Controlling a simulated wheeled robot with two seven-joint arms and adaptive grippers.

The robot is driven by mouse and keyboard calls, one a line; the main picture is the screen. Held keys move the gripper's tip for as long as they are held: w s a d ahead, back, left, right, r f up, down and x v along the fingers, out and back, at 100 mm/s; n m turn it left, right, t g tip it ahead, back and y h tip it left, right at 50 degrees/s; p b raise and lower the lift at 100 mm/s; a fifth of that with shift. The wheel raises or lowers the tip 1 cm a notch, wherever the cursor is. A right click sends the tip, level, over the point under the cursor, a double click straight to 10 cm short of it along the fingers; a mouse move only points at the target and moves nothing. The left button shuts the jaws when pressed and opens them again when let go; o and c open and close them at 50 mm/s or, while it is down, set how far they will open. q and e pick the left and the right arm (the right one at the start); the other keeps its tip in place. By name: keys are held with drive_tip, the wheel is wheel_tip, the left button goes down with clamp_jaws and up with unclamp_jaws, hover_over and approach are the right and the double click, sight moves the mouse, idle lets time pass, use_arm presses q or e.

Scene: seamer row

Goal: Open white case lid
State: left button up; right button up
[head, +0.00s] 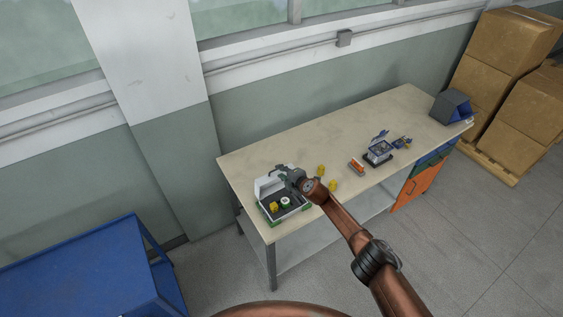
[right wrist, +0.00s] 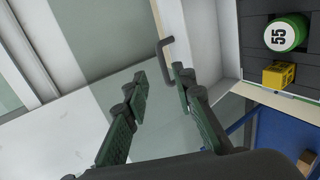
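The white case (head: 303,208) stands at the left end of the table, its lid (head: 265,183) raised roughly upright at the back. Inside, a dark insert holds a green and white round piece marked 55 (right wrist: 287,33) and a yellow block (right wrist: 280,74). My right gripper (head: 293,174) is beside the lid, partly covering it in the head view. In the right wrist view its fingers (right wrist: 160,78) are apart and empty. A grey bent handle (right wrist: 164,48) on the lid lies just beyond and between the fingertips; contact is not clear. My left gripper is out of view.
The table (head: 330,125) also carries loose yellow blocks (head: 321,169), an orange item (head: 357,166), a small open device (head: 379,152) and a blue-grey bin (head: 452,106). A blue cart (head: 80,270) stands at left, cardboard boxes (head: 510,40) at right.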

wheel_tip(320, 180, up, 8)
drive_tip(key=shift+f, duration=0.25)
drive_tip(key=shift+c, duration=0.4)
